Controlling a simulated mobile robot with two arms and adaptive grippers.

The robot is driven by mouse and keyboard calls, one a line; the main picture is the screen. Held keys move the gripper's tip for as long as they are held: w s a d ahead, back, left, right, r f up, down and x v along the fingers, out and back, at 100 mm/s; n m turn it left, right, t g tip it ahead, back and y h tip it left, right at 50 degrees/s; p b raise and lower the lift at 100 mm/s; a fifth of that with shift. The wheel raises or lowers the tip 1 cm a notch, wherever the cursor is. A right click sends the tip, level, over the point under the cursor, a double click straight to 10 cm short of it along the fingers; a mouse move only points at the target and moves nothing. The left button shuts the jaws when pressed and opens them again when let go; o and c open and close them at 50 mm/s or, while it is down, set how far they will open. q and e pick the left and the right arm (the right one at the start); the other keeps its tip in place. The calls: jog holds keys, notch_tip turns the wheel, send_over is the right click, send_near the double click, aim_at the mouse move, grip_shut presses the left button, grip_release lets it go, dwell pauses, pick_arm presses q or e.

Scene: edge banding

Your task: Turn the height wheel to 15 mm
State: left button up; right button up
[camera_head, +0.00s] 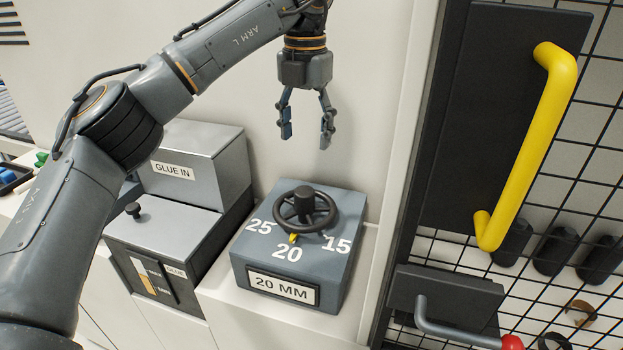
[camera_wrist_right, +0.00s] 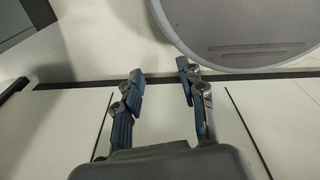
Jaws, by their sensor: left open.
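The black height wheel (camera_head: 304,207) sits on top of a grey box (camera_head: 240,257) marked 25, 20 and 15. A small yellow pointer (camera_head: 293,238) at the wheel's front edge points at the 20. The plate (camera_head: 283,288) on the box front reads 20 MM. My left gripper (camera_head: 307,138) is open and empty, pointing down above the wheel and apart from it. My right gripper (camera_wrist_right: 163,85) shows only in the right wrist view. Its fingers are spread with nothing between them.
A grey glue unit (camera_head: 180,230) with a GLUE IN box (camera_head: 190,165) stands left of the wheel box. To the right are a mesh panel (camera_head: 580,185), a yellow handle (camera_head: 545,130) and a grey lever (camera_head: 450,328) with a red knob. A round grey object (camera_wrist_right: 240,30) shows in the right wrist view.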

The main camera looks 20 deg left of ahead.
aim_at(305, 190)
pick_arm(q)
jog(key=f, duration=0.1)
jog(key=s+f, duration=0.1)
jog(key=f, duration=0.2)
jog(key=shift+s+p, duration=0.35)
jog(key=f, duration=0.3)
jog(key=shift+w+f+p, duration=0.25)
jog(key=shift+f+p, duration=0.1)
jog(key=shift+p, duration=0.05)
notch_tip(305, 190, down, 4)
jog(key=shift+w+p, duration=0.1)
jog(key=shift+p, duration=0.4)
jog(key=shift+f, duration=0.65)
jog(key=c, duration=0.9)
jog(key=shift+c, duration=1.4)
pick_arm(e)
jog(key=s+r, duration=0.2)
jog(key=s, duration=0.1)
jog(key=shift+d+r, duration=0.15)
jog(key=shift+r, duration=0.1)
